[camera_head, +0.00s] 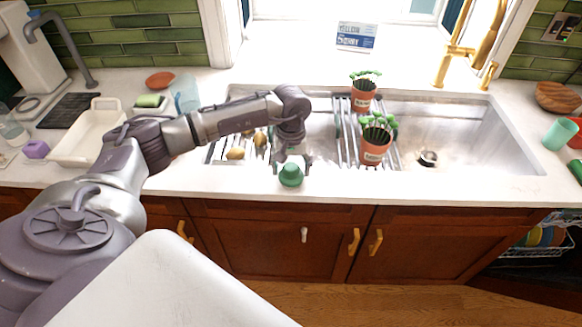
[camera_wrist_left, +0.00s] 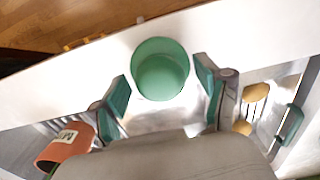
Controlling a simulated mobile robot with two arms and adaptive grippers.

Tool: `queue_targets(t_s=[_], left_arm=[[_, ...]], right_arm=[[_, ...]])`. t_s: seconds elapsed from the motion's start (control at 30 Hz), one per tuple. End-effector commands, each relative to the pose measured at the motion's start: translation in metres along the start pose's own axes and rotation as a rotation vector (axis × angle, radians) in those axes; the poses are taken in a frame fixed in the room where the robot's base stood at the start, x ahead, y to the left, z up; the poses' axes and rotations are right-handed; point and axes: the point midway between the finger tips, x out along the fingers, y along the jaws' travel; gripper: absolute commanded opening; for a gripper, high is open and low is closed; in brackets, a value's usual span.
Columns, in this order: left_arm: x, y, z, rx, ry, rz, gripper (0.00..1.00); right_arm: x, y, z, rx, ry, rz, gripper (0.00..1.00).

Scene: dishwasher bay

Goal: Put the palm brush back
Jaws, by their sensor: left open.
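In the left wrist view the green round thing (camera_wrist_left: 160,72) shows from above, just beyond and between my fingertips. My left gripper (camera_head: 293,162) is open above the sink's front edge, right behind the green thing. In the left wrist view the left gripper (camera_wrist_left: 164,90) has its green pads wide apart, with no visible contact. My right gripper is not in view.
Two potted plants (camera_head: 375,146) (camera_head: 363,96) stand on a rack across the sink (camera_head: 465,130). Potatoes (camera_head: 236,153) lie on a rack at the sink's left. A white basin (camera_head: 88,135), a green sponge (camera_head: 149,101) and a clear cup (camera_head: 185,95) stand left. A teal cup (camera_head: 559,134) stands right.

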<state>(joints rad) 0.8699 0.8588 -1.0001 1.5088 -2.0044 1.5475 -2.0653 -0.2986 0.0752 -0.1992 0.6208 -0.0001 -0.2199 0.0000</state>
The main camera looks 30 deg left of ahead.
Motion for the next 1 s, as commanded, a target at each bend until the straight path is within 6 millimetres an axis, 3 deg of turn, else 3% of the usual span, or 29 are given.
queue_targets(t_s=[0.13,0.27,0.7,1.0], left_arm=[[-0.006,0.000,0.000,0.000,0.000,0.000,0.75],[-0.019,0.001,-0.001,0.002,0.005,0.003,0.75],[-0.107,0.001,-0.001,0.000,0.004,0.003,0.75],[-0.123,0.000,0.000,0.000,0.000,0.000,0.75]], right_arm=[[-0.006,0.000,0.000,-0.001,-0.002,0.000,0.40],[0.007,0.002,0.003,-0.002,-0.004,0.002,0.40],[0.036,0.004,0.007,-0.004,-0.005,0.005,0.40],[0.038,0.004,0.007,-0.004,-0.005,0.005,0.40]])
